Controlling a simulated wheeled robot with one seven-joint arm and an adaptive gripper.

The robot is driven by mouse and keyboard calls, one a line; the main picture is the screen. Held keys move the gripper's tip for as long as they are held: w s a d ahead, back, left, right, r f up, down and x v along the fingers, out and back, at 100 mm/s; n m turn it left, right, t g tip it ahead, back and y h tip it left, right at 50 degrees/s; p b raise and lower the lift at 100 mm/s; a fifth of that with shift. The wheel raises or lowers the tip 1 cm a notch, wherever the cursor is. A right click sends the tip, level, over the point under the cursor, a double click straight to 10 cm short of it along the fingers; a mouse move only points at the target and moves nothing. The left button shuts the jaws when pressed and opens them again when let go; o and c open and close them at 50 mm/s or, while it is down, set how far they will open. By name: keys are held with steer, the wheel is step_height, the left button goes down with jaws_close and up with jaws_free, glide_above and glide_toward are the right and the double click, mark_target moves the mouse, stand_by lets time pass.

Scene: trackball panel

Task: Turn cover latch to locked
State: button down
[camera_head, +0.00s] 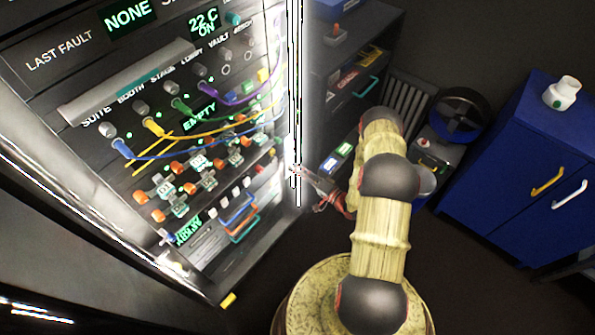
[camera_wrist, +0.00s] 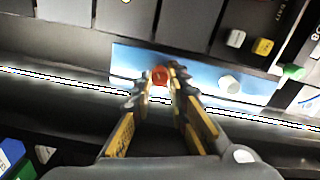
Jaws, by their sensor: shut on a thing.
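In the wrist view, my gripper (camera_wrist: 158,88) reaches to a pale blue-white plate (camera_wrist: 205,77) on the panel's edge. Its two fingers are closed around a small red knob (camera_wrist: 160,74) on that plate, which I take to be the cover latch. The fingers hide most of it, so I cannot read its position. A white round knob (camera_wrist: 229,84) stands on the same plate to the right. In the head view, my gripper (camera_head: 296,172) is at the right edge of the lit panel (camera_head: 75,55), and the latch is lost in glare there.
Blue, yellow, green and purple cables (camera_head: 185,147) cross the panel, above rows of orange-ended connectors (camera_head: 190,188). A dark shelf (camera_head: 345,75) stands behind my gripper. A blue cabinet (camera_head: 510,150) with a white bottle (camera_head: 562,93) is at the right. Dark floor lies between.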

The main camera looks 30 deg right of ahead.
steer(key=n+b, duration=0.1)
steer(key=n, duration=1)
steer(key=shift+a+n, duration=0.1)
steer(key=shift+n, duration=0.3)
stand_by(0.3)
steer(key=c, duration=1.8)
jaws_free()
steer(key=shift+o, duration=0.4)
steer(key=v, duration=1.2)
